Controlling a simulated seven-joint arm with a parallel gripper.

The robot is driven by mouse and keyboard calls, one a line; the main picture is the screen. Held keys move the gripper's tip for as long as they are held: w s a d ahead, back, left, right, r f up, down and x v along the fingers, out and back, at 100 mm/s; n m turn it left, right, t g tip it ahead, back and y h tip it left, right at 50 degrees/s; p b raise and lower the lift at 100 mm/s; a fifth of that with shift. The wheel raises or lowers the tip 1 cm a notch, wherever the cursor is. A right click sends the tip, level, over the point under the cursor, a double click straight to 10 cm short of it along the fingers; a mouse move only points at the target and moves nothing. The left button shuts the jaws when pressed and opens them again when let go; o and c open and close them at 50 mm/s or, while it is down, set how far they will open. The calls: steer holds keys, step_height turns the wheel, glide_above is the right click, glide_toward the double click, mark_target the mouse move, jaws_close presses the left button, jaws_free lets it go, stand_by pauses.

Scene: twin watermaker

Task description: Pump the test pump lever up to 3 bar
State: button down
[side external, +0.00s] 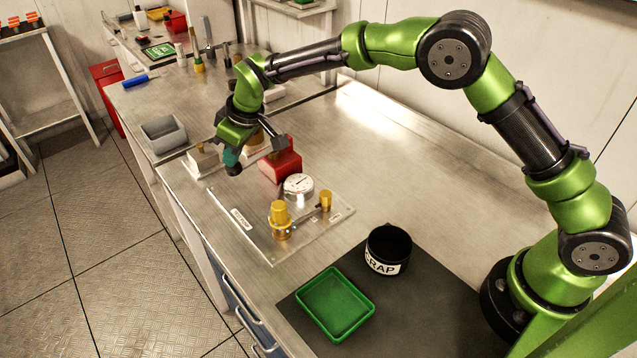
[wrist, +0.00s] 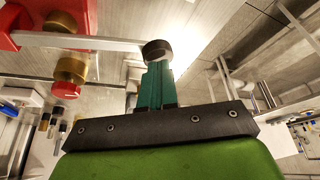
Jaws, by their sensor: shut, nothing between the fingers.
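The test pump has a red body (side external: 282,165), which also shows at the top left of the wrist view (wrist: 55,17). Its lever (wrist: 85,41) is a flat pale bar running from the red body to a round black knob (wrist: 157,50). In the side view the knob (side external: 234,169) is just below my fingertips. My gripper (side external: 231,156) is shut and empty, its teal fingers (wrist: 157,78) meeting the knob's edge in the picture. I cannot tell if they touch. A round white gauge (side external: 299,185) stands beside the pump, its reading too small to make out.
A clear plate (side external: 250,238) carries the gauge and yellow-capped fittings (side external: 281,216). A black scrap pot (side external: 388,250) and green tray (side external: 335,303) stand on a dark mat in front. A grey bin (side external: 164,133) is left of my gripper. The bench right of the pump is clear.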

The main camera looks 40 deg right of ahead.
steer(key=shift+f, duration=0.8)
steer(key=shift+r, duration=2.4)
steer(key=shift+r, duration=0.1)
step_height(320, 180, up, 6)
steer(key=shift+f, duration=0.1)
